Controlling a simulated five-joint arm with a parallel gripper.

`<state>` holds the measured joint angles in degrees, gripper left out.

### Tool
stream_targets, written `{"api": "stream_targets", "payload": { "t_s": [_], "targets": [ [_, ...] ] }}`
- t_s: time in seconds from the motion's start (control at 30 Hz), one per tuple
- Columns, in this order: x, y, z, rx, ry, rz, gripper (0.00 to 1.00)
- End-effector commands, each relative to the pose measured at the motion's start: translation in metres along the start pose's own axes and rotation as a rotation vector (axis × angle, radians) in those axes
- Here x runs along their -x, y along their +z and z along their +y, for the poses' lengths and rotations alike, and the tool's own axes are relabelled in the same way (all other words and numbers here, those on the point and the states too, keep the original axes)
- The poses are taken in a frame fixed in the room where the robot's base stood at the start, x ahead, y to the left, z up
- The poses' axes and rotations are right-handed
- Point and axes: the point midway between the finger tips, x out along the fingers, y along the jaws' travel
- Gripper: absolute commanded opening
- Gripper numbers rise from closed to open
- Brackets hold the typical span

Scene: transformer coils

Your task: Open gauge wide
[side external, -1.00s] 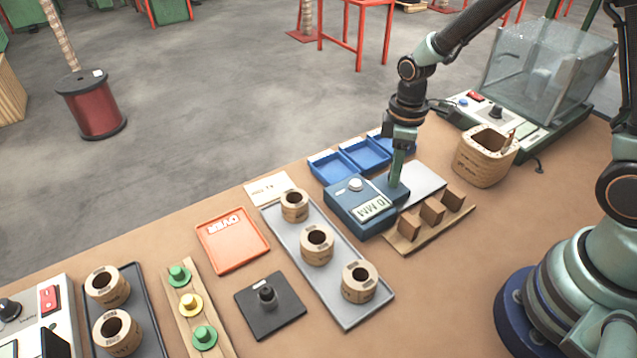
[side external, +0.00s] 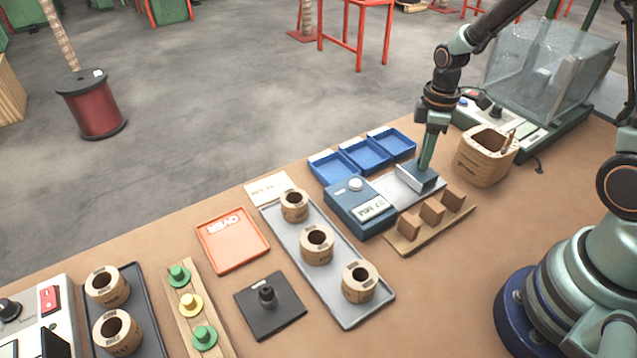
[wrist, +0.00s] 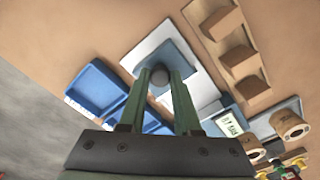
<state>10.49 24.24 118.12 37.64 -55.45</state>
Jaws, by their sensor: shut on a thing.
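The gauge (side external: 350,212) is a blue box with a white round knob and a tilted display, whose reading is too small to be sure of. A pale grey bed (side external: 389,189) runs from it to the right. A blue-grey sliding jaw (side external: 404,178) stands at the bed's far right end, well apart from the box. My gripper (side external: 423,168) is shut on the sliding jaw's grip from above. In the wrist view the fingers (wrist: 160,78) close around a round grey knob on the jaw (wrist: 182,62). The display (wrist: 229,126) shows there at the right.
Blue trays (side external: 365,154) lie behind the gauge. A wooden rack (side external: 432,212) with brown blocks stands in front of it. A grey tray (side external: 337,278) with three coils lies to the left. A wooden pot (side external: 484,157) stands close right of my gripper.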

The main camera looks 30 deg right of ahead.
Motion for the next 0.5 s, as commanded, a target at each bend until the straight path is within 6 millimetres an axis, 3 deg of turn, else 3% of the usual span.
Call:
{"api": "stream_targets", "payload": {
  "t_s": [0.03, 0.1, 0.5],
  "targets": [
    [0.0014, -0.0008, 0.0006, 0.001, 0.002, 0.001, 0.39],
    [0.0013, -0.0008, 0.0005, 0.001, 0.002, 0.001, 0.62],
    [0.0052, -0.0007, 0.0001, 0.001, 0.001, 0.001, 0.62]
  ]
}}
